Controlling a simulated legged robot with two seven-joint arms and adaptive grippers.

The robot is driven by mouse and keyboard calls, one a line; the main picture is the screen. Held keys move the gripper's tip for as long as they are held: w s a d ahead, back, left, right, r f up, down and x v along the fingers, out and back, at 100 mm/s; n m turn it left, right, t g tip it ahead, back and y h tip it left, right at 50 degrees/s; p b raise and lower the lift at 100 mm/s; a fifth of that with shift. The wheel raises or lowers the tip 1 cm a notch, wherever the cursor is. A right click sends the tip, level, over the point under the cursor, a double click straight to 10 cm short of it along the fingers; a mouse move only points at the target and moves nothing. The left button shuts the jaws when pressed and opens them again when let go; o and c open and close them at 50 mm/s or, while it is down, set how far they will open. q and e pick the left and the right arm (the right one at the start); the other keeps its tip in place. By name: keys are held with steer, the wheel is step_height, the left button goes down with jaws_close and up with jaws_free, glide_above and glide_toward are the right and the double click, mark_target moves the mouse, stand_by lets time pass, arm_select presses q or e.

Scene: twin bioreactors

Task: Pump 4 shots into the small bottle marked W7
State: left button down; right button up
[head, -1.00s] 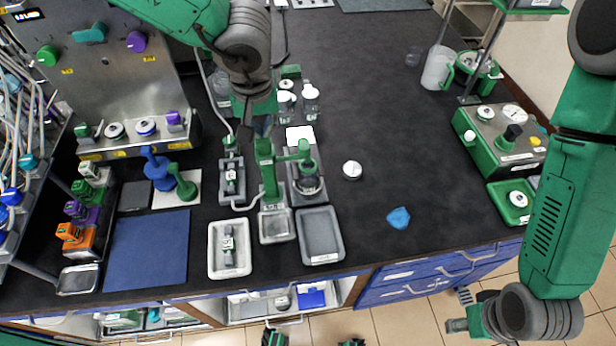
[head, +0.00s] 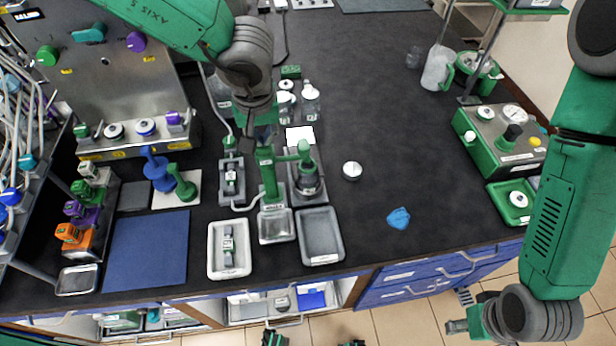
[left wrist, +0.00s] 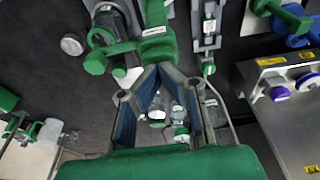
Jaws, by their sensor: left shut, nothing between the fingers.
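The green pump (head: 270,180) stands mid-bench with a side arm over a small clear bottle (head: 308,184) with a dark collar. The bottle sits on a grey stand; no W7 marking is readable. My left gripper (head: 266,132) is shut and empty, its tips just behind or over the top of the pump column; touch cannot be made out. In the left wrist view the closed fingertips (left wrist: 164,68) are close to the green pump (left wrist: 140,45). My right gripper (head: 462,325) hangs low at the right, side-on, away from the bench items.
White-capped bottles (head: 309,95) stand behind the pump. A white cap (head: 352,170) and a blue scrap (head: 399,218) lie on otherwise clear bench to the right.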

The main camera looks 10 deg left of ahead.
arm_select(q)
steer(key=shift+r, duration=2.05)
steer(key=shift+f, duration=0.1)
steer(key=shift+f, duration=2.2)
steer(key=shift+r, duration=2.3)
